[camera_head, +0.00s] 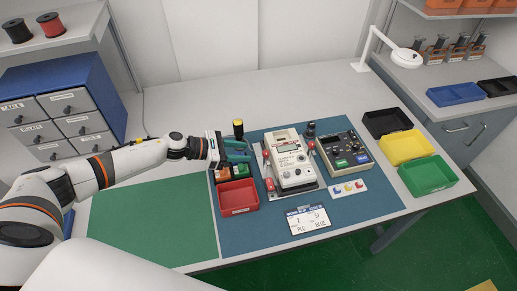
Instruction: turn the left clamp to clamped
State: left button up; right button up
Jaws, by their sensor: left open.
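A white meter (290,163) stands on the blue mat, right of the table's middle. The left clamp (266,156) has a red handle and sits along the meter's left side. Its exact lever angle is too small to tell. The right clamp (312,146), also red, is on the meter's other side. My left gripper (246,152) comes in from the left with green fingers pointing right. It is open, just left of the left clamp and apparently apart from it. My right gripper is not in view.
A dark control box (345,152) is right of the meter. Black, yellow (405,147) and green trays line the right. The green mat (150,222) is clear.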

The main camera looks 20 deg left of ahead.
aim_at(267, 157)
pick_arm(q)
jog(key=p+x, duration=0.1)
jog(key=x, duration=0.5)
jog(key=shift+w+d, duration=0.2)
grip_shut()
